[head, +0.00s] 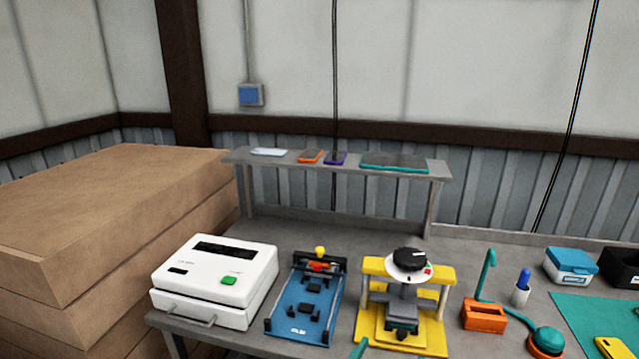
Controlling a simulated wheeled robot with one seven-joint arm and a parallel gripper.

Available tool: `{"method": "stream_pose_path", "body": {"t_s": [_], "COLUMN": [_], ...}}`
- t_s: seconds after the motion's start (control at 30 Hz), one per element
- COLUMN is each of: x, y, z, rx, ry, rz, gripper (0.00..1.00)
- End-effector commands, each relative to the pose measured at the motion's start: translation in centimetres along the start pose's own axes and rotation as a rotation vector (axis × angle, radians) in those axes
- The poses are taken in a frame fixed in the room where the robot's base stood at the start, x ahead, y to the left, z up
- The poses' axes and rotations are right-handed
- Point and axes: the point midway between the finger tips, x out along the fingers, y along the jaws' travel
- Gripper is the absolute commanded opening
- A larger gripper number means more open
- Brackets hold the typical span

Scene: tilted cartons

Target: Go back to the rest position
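My gripper does not show in the head view, so I cannot see its fingers or whether it holds anything. The grey workbench (255,341) fills the lower middle and right of the view. A small teal tip (358,349) pokes in at the bottom edge; what it belongs to is cut off.
On the bench stand a white machine (225,262), a blue fixture (283,323), a yellow press (437,272), an orange holder (484,315) and a blue-lidded box (571,263). A raised shelf (345,168) runs behind. Stacked cartons (110,200) fill the left.

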Motion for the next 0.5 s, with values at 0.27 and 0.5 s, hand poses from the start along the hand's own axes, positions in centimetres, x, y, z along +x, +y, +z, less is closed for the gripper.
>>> {"method": "stream_pose_path", "body": {"t_s": [0.27, 0.5], "x": [-5.5, -11.7], "y": [-2.3, -3.1], "z": [7.5, 12.8], "rx": [-0.077, -0.104], "ry": [-0.038, -0.066], "rz": [-0.177, -0.321], "gripper": [0.85, 0.85]}}
